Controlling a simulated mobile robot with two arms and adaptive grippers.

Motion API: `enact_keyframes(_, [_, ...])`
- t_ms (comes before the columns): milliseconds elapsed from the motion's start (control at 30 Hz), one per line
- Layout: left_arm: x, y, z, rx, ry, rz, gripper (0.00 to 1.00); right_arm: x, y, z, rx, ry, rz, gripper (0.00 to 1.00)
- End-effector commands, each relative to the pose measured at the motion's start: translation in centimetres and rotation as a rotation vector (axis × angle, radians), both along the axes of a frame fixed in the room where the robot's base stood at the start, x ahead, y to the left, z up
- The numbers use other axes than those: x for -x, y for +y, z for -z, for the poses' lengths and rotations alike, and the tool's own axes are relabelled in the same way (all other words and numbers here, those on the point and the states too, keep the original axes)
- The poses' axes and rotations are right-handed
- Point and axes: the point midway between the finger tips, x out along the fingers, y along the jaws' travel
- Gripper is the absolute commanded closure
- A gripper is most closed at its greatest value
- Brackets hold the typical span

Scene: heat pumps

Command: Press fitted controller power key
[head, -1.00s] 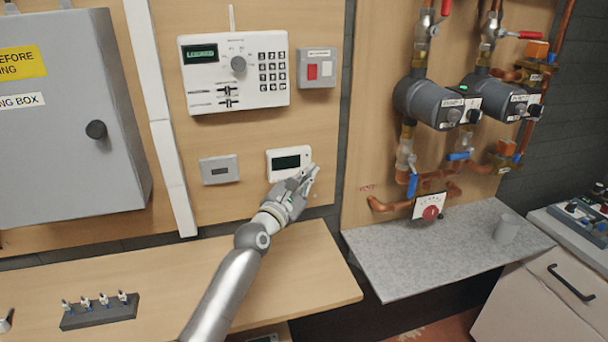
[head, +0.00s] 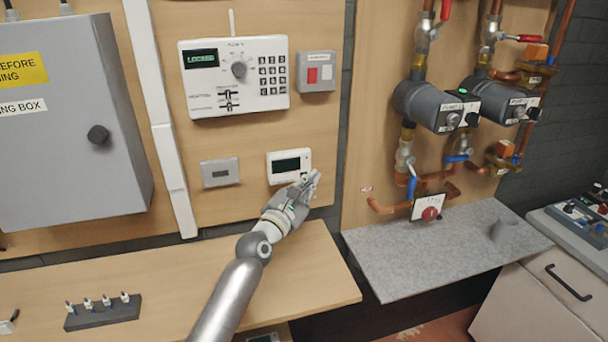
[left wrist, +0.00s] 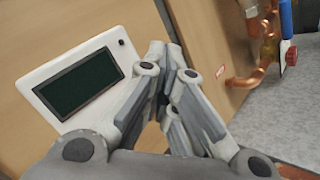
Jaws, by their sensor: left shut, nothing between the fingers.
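The fitted controller (head: 289,165) is a small white box with a dark, blank screen, fixed to the wooden wall panel. It also shows in the left wrist view (left wrist: 85,85), tilted, with a small dark round key (left wrist: 122,42) near one corner. My left gripper (head: 316,176) is shut and empty, just at the lower right of the controller in the head view. In the left wrist view its fingertips (left wrist: 168,48) are to the right of the key, apart from it in the picture. I cannot tell whether they touch the controller. My right gripper is not in view.
A larger white control unit (head: 236,100) reading LOCKED is above, beside a grey box with a red switch (head: 317,72). A grey plate (head: 220,172) is left of the controller. A wooden shelf (head: 290,275) lies below. Pipes and pumps (head: 425,100) are at right.

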Motion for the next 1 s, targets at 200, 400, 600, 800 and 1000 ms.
enact_keyframes(200, [2.0, -0.7, -0.5, 0.002, 0.002, 0.001, 1.00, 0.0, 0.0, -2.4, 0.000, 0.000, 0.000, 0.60])
enact_keyframes(400, [3.8, -1.3, -0.3, 0.001, 0.003, 0.001, 1.00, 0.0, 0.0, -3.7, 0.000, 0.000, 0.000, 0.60])
enact_keyframes(600, [4.6, -1.5, -0.1, 0.000, 0.001, -0.001, 1.00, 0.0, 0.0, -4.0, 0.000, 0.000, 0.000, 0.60])
enact_keyframes(800, [4.6, -1.5, 0.0, 0.000, 0.000, 0.000, 1.00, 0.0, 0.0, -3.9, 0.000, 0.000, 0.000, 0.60])
enact_keyframes(1000, [6.2, -1.3, 2.1, -0.132, -0.003, 0.012, 1.00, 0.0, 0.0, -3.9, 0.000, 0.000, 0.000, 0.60])
